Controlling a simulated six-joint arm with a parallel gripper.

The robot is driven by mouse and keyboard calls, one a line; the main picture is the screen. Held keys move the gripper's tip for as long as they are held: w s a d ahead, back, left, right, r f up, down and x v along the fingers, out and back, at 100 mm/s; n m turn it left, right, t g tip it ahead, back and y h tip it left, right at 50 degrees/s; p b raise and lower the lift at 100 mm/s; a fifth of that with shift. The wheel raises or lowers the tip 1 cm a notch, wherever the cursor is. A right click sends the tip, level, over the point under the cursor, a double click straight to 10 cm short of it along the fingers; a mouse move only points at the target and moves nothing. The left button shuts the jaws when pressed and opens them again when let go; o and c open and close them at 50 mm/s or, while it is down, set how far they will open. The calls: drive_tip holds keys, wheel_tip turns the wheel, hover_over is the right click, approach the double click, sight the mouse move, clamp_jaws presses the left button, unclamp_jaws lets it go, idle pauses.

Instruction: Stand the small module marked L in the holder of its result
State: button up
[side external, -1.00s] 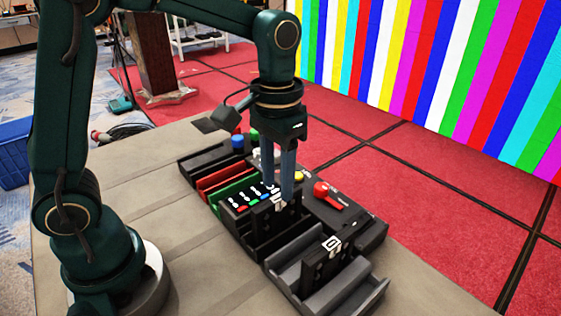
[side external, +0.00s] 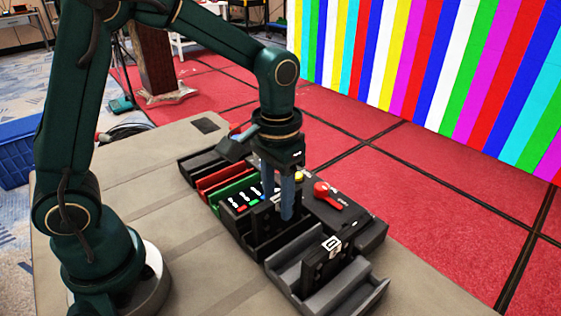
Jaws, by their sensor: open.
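My gripper (side external: 279,213) points straight down with its bluish fingers apart. It is low over the black holder (side external: 262,252), at a dark module (side external: 259,217) whose white mark is mostly hidden behind the fingers. I cannot tell whether the fingers touch it. Another dark module (side external: 321,268) with a white mark, not clearly an L, stands in the grey holder (side external: 368,300) at the front right. A red holder (side external: 212,178) and a green holder (side external: 232,190) lie behind, to the left. I cannot read an L on any module.
A black box with a red lever (side external: 327,192) and a yellow button (side external: 299,176) stands right of the holders. A row of small white marks with coloured spots (side external: 241,201) lies left of my gripper. The tan table (side external: 170,225) is clear at the left.

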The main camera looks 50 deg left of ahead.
clamp_jaws()
drive_tip(key=shift+r, duration=2.75)
drive_tip(key=shift+s+m, duration=0.15)
drive_tip(key=shift+m, duration=0.15)
drive_tip(key=shift+a+r+m, duration=0.15)
drive_tip(key=shift+r+m, duration=0.1)
drive_tip(key=shift+m, duration=0.05)
drive_tip(key=a+r, duration=0.5)
drive_tip(key=a, duration=0.6)
wheel_tip(320, 180, down, 6)
drive_tip(key=a+n, duration=0.1)
drive_tip(key=shift+a+f, duration=0.2)
